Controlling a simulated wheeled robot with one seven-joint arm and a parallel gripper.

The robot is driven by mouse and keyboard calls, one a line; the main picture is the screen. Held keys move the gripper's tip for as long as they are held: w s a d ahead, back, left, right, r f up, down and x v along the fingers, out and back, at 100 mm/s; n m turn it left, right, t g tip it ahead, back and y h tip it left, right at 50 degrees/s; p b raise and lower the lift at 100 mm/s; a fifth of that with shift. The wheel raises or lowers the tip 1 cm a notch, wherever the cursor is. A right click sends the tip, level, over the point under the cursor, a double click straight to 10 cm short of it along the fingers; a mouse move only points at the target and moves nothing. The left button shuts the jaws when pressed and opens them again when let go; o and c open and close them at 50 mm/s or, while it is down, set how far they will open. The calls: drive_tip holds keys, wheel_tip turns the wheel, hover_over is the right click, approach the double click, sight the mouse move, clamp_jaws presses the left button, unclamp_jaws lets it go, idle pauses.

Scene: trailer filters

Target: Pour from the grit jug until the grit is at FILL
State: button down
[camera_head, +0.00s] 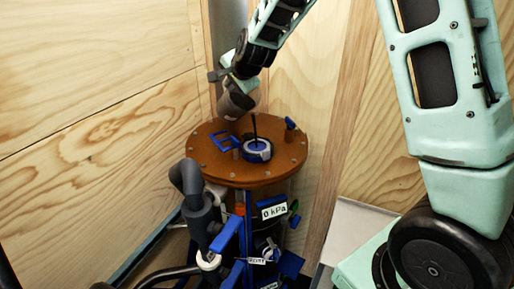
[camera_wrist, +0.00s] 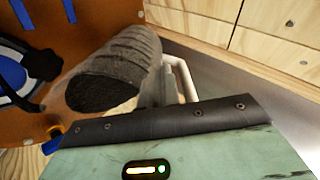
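The grit jug (camera_head: 238,101) is a grey-brown vessel held tilted above the round brown top (camera_head: 203,160) of the filter. In the wrist view the jug (camera_wrist: 140,52) shows ribbed sides, and its mouth holds dark, grainy grit (camera_wrist: 103,92). My gripper (camera_head: 226,76) is at the jug's pale handle (camera_wrist: 184,78) and appears shut on it; the fingertips are mostly hidden. A blue-rimmed round fitting (camera_head: 258,150) with a dark upright rod sits on the top, to the right of and below the jug. I cannot see a FILL mark or tell whether grit is falling.
Blue clips (camera_head: 222,141) and bolts stand on the filter top. Below are dark pipes (camera_head: 197,207), blue valve handles (camera_head: 228,233) and a "0 kPa" label (camera_head: 274,211). Plywood walls (camera_head: 95,110) close in behind and at the left.

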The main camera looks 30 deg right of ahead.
drive_tip(key=shift+s+f+t+b, duration=0.15)
drive_tip(key=shift+f+t+b, duration=0.25)
drive_tip(key=shift+b, duration=1.35)
drive_tip(key=shift+s+t+b, duration=0.55)
drive_tip(key=shift+t+b, duration=0.25)
drive_tip(key=shift+b, duration=2.65)
idle(0.7)
drive_tip(key=shift+s+f+t+b, duration=0.15)
drive_tip(key=shift+f+t+b, duration=0.15)
drive_tip(key=shift+b, duration=0.8)
idle(0.6)
